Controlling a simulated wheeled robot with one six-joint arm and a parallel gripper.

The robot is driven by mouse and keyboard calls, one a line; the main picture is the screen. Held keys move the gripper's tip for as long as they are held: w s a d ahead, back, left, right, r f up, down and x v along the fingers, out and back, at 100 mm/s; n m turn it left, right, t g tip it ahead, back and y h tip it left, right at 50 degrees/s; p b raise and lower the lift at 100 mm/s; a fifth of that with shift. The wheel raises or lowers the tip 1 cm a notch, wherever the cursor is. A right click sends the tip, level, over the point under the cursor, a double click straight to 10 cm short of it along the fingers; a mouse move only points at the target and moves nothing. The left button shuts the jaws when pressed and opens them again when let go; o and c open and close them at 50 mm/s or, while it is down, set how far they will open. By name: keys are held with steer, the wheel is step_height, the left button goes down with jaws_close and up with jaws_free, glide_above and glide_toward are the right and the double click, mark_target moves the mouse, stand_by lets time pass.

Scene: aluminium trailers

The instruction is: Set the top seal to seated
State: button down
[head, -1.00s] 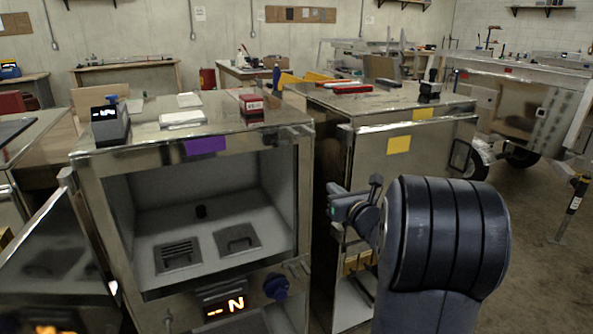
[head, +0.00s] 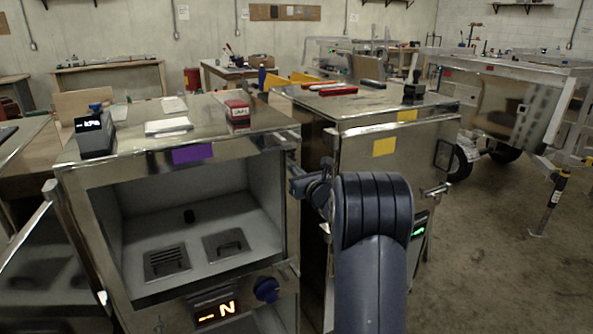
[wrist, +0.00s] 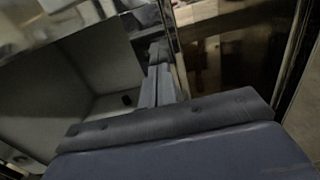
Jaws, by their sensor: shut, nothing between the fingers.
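I cannot tell for sure which part is the top seal. The left steel cabinet (head: 120,178) has an open upper chamber with a pale grey interior (head: 175,190). Inside are a small black plug (head: 189,216), a slotted vent (head: 167,263) and a handled plate (head: 231,245). The plug also shows in the wrist view (wrist: 127,99). My gripper (head: 293,172) is at the chamber's right front edge, partly hidden by my arm. In the wrist view its narrow fingers (wrist: 157,62) are together and empty, pointing along the cabinet's edge. I cannot tell whether they touch it.
An open door (head: 35,240) stands at the left. A second steel cabinet (head: 350,135) is close on the right. A kPa meter (head: 95,135) stands on top.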

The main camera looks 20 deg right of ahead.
steer(key=shift+w, duration=0.3)
